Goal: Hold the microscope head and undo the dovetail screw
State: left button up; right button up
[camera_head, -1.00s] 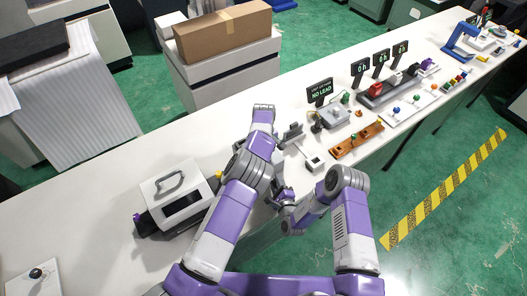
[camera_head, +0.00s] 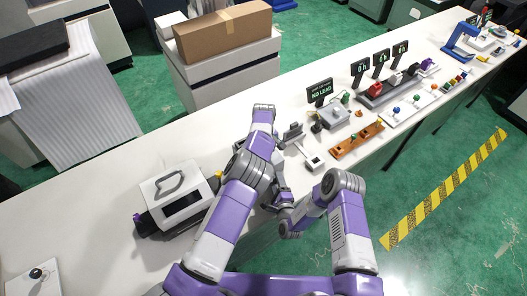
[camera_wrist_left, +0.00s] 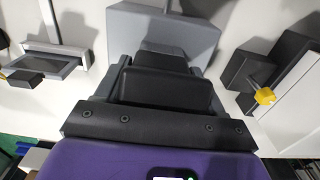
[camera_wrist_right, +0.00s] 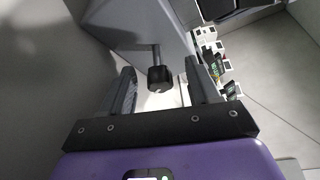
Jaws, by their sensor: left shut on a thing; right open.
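In the left wrist view my left gripper (camera_wrist_left: 165,75) is shut on a black block, which I take as the microscope head (camera_wrist_left: 165,92). A grey-blue body (camera_wrist_left: 170,32) lies just beyond it. In the right wrist view a black knob on a short stem, the dovetail screw (camera_wrist_right: 158,79), sticks out from a grey body (camera_wrist_right: 135,30). My right gripper (camera_wrist_right: 161,72) is open, with its fingers on either side of the knob and gaps showing. In the head view my right gripper (camera_head: 282,201) is low near the bench's front edge; my arms hide most of the microscope and the left gripper.
A white machine with a handle (camera_head: 178,195) stands left on the bench (camera_head: 95,215). An orange tray (camera_head: 357,141), a small white box (camera_head: 314,162) and a "NO LEAD" display (camera_head: 320,91) are to the right. A yellow knob (camera_wrist_left: 265,96) shows in the left wrist view.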

jog(key=shift+s+d, duration=0.6)
jog(key=shift+s, duration=0.25)
jog(key=shift+s+d, duration=0.6)
jog(key=shift+s, duration=0.2)
jog(key=shift+c, duration=0.3)
